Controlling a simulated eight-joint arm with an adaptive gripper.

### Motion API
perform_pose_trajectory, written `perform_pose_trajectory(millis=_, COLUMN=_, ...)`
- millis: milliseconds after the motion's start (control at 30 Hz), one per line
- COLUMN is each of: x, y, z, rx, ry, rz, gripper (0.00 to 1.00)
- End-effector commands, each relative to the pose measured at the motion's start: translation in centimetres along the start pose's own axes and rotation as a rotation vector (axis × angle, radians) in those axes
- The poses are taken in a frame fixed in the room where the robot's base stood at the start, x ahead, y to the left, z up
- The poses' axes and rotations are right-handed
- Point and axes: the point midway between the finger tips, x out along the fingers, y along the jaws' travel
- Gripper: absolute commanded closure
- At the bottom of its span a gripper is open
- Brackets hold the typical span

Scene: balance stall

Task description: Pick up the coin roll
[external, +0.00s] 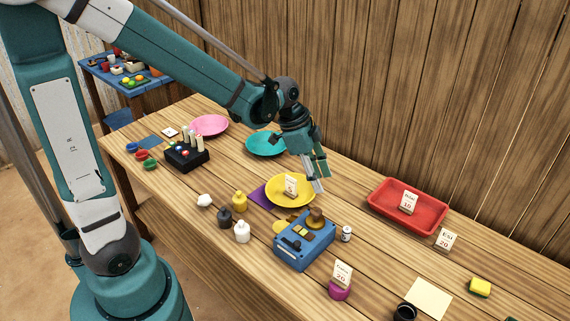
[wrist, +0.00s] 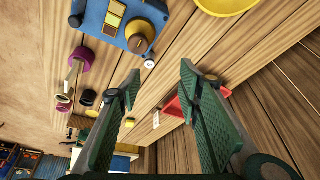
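A small white cylinder with a dark band (external: 346,233), which looks like the coin roll, stands upright on the wooden table just right of the blue box. It also shows in the wrist view (wrist: 149,64), end-on, beyond my fingertips and near the middle. I cannot be sure that it is the coin roll. My gripper (external: 318,188) is above the table by the right edge of the yellow plate, up and left of the cylinder. In the wrist view, its two green fingers (wrist: 160,78) are wide apart with nothing between them.
The blue box (external: 305,241) with a brown knob stands close beside the cylinder. The yellow plate (external: 305,199) lies behind, and a red tray (external: 425,222) is at right. A purple pot (external: 340,290) with a price card stands in front. Bare planks lie right of the cylinder.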

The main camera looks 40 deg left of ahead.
Motion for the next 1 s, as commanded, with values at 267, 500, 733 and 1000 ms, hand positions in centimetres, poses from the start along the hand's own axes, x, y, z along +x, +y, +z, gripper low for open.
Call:
perform_pose_trajectory(millis=267, x=4.4, y=0.0, z=-1.9, rx=0.147, ry=0.006, rz=0.074, gripper=0.65)
perform_pose_trajectory(millis=500, x=8.3, y=0.4, z=-3.0, rx=0.275, ry=0.018, rz=0.137, gripper=0.65)
perform_pose_trajectory(millis=733, x=11.1, y=0.8, z=-3.8, rx=0.369, ry=0.031, rz=0.182, gripper=0.65)
perform_pose_trajectory(millis=1000, x=12.1, y=1.0, z=-3.9, rx=0.403, ry=0.037, rz=0.197, gripper=0.65)
